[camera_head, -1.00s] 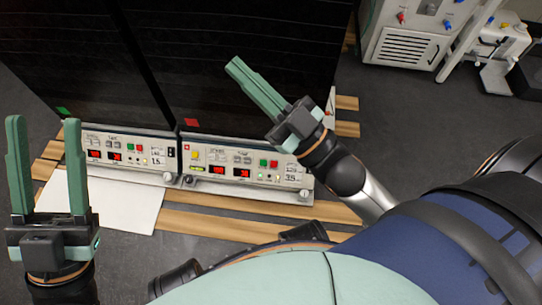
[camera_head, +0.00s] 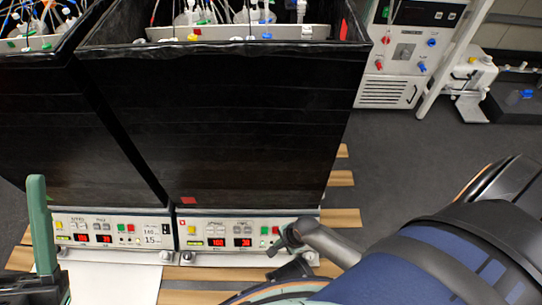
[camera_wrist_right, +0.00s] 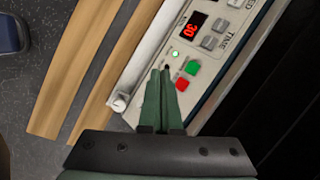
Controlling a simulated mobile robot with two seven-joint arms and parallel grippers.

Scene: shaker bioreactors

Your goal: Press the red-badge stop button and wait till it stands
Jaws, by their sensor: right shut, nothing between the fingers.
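The right-hand shaker (camera_head: 215,130) carries a red badge (camera_head: 188,200) low on its black housing, above its control panel (camera_head: 205,244). The panel's displays are lit, the left one seeming to read 100. In the right wrist view, a red button (camera_wrist_right: 182,84) and a green button (camera_wrist_right: 193,68) sit side by side. My right gripper (camera_head: 283,242) is at the panel's right end. Its shut, empty fingertips (camera_wrist_right: 162,74) lie just beside the red button; I cannot tell if they touch the panel. My left gripper, partly cut off at lower left, shows one upright finger (camera_head: 40,225).
A second shaker with its own lit panel (camera_head: 110,238) stands close on the left. Both rest on wooden slats (camera_head: 340,218). A white sheet (camera_head: 110,285) lies in front. White equipment (camera_head: 390,90) stands at back right. The grey floor between is clear.

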